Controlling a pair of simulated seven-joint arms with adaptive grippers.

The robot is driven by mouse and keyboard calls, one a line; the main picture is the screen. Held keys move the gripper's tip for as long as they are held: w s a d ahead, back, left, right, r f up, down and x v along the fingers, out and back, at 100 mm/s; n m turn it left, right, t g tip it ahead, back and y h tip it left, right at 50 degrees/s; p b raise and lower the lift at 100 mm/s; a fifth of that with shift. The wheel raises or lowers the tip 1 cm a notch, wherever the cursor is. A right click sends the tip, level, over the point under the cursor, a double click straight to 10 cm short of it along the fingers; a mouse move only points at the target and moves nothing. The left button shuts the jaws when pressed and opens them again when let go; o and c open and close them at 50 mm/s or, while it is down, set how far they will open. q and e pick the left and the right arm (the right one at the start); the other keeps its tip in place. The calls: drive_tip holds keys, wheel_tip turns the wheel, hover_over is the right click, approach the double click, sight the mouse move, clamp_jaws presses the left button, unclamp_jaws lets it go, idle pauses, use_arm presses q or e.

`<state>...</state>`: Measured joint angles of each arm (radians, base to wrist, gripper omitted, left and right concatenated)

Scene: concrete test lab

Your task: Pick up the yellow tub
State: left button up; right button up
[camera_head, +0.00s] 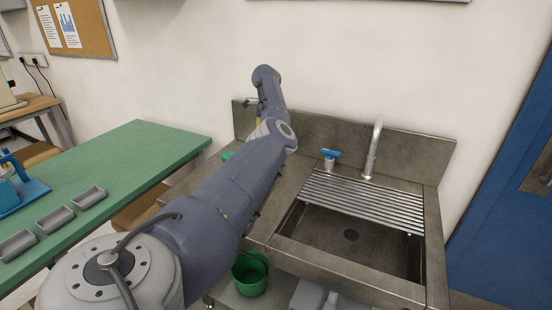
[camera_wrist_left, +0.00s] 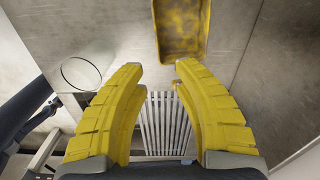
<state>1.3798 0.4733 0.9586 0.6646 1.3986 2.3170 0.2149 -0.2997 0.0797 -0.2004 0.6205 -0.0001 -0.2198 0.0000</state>
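The yellow tub (camera_wrist_left: 182,32) shows at the top of the left wrist view, cut off by the frame edge, with worn brownish patches inside. It lies on a grey metal surface. My left gripper (camera_wrist_left: 160,67) has yellow ridged fingers, spread apart with nothing between them. The tub is beyond the fingertips, slightly to the right, and apart from them. In the head view my left arm reaches over the sink unit and hides the tub and most of the gripper. A small yellow patch shows beside the arm; I cannot tell what it is. My right gripper is in neither view.
The metal sink (camera_head: 345,240) has a slatted rack (camera_head: 365,203), a tap (camera_head: 374,150) and a blue-handled valve (camera_head: 330,157). A clear round vessel (camera_wrist_left: 81,73) stands left of the fingers. A green bucket (camera_head: 250,275) is below. A green table (camera_head: 130,160) with grey trays is at left.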

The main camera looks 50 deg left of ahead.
use_arm(q)
wheel_tip(320, 180, down, 10)
drive_tip(key=shift+f, duration=0.2)
drive_tip(key=shift+s+f, duration=0.15)
drive_tip(key=shift+f, duration=1.2)
drive_tip(key=shift+s+f, duration=0.15)
drive_tip(key=shift+f, duration=1.15)
clamp_jaws()
